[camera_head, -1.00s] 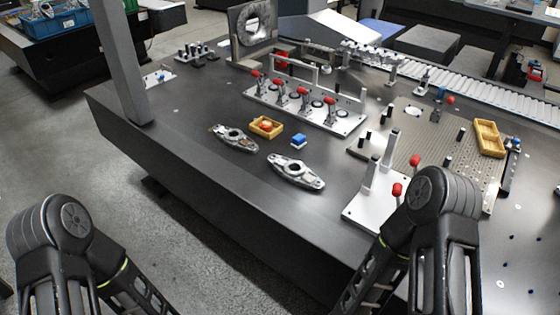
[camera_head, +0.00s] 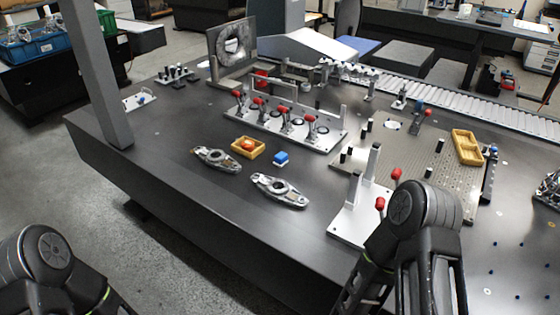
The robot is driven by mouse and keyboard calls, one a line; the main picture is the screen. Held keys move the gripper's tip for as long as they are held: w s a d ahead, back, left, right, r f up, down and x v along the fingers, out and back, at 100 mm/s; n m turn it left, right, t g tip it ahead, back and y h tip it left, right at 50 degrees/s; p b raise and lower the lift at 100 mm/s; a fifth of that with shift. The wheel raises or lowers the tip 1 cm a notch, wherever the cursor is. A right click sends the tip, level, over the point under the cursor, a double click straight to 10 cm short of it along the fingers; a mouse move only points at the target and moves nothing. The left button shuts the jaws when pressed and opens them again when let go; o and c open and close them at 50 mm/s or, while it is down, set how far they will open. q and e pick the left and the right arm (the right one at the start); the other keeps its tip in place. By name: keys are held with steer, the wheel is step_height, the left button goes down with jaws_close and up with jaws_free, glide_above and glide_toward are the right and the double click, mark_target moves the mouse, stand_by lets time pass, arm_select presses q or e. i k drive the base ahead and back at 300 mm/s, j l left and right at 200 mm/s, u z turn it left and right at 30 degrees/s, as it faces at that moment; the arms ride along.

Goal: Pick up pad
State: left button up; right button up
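A small blue block (camera_head: 281,158) with a pale lower edge lies on the dark table, right of a yellow tray (camera_head: 259,149). It looks like the likeliest pad, but I cannot tell for sure. The tray holds a small orange-red piece (camera_head: 248,145). Two grey metal parts lie close by, one left of the tray (camera_head: 215,159) and one in front of the block (camera_head: 279,190). My arms show at the lower left and lower right, well short of the block. Neither gripper is in the picture.
A fixture plate with red-handled clamps (camera_head: 272,133) stands behind the block. A white bracket (camera_head: 344,222) and a perforated plate (camera_head: 408,150) with another yellow tray (camera_head: 467,148) are to the right. A grey column (camera_head: 92,75) rises at left. The table's front-left area is clear.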

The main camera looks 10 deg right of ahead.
mark_target(281, 159)
steer(key=i+j+u, duration=0.15)
steer(key=i+u, duration=0.15)
steer(key=i, duration=0.25)
steer(key=i+u, duration=0.3)
steer(key=i, duration=0.25)
